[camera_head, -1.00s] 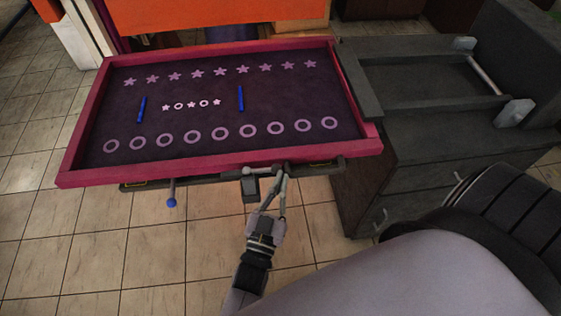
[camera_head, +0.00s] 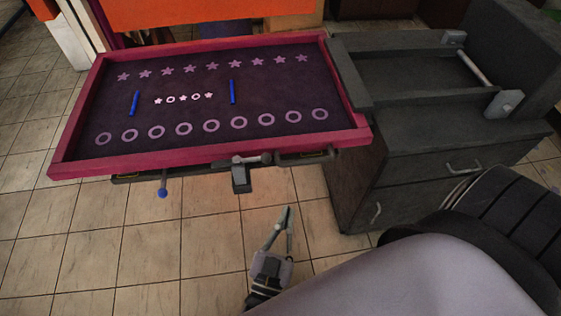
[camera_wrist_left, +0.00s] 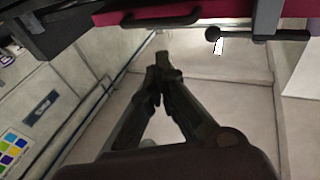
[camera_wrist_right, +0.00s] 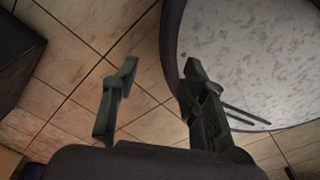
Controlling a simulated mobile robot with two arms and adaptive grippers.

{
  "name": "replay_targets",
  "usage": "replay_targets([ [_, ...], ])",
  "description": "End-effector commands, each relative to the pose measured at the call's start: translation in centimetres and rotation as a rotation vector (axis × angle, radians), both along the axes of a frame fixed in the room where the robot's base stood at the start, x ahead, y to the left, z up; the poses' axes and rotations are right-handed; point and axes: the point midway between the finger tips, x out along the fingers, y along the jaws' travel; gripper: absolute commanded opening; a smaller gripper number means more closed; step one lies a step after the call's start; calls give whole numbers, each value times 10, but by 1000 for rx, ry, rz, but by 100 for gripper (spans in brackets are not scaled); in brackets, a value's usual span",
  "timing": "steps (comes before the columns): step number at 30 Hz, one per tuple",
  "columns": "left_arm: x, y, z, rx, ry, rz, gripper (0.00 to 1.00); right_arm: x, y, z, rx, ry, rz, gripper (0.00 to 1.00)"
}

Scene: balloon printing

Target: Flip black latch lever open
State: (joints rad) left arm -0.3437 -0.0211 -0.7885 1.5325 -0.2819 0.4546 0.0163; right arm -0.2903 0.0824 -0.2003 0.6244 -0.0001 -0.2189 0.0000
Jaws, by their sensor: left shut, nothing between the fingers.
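The latch hardware sits under the front edge of the magenta-framed screen (camera_head: 210,160). A short dark lever with a round end (camera_head: 252,159) lies roughly along that edge, above a dark clamp block (camera_head: 240,178). In the left wrist view, a dark rod with a ball end (camera_wrist_left: 213,33) shows at the upper right, beside the magenta frame. My left gripper (camera_head: 287,210) is shut and empty, below and a little right of the lever, and apart from it. My right gripper (camera_wrist_right: 158,85) shows only in its wrist view, open and empty above the floor.
A blue-knobbed lever (camera_head: 162,192) hangs under the frame at the left. A dark cabinet (camera_head: 440,165) stands close on the right. The tiled floor (camera_head: 200,250) below the frame is clear. A round, pale-topped surface (camera_wrist_right: 255,55) is near my right gripper.

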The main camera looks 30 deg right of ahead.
Motion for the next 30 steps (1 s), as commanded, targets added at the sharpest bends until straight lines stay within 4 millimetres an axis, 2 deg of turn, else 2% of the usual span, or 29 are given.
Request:
replay_targets([
  [2,-11,2,-4,-1,2,0,0,6,1,-3,1,-10,0,40],
  [6,-20,4,-4,0,0,0,0,1,0,-5,0,-2,0,40],
  [14,-22,4,-4,-1,-1,0,0,-17,1,-6,1,24,-1,40],
  [24,-22,5,-5,1,1,0,0,-15,3,-6,3,21,-2,40],
  [26,-21,6,-10,11,11,3,0,-13,3,-6,3,19,-2,40],
  [28,-18,11,-28,40,39,10,0,-11,3,-6,3,17,-2,40],
  [29,-16,14,-39,60,59,16,0,-11,3,-6,3,16,-2,40],
  [30,-14,21,-58,93,94,25,0,-10,3,-6,3,15,-2,40],
])
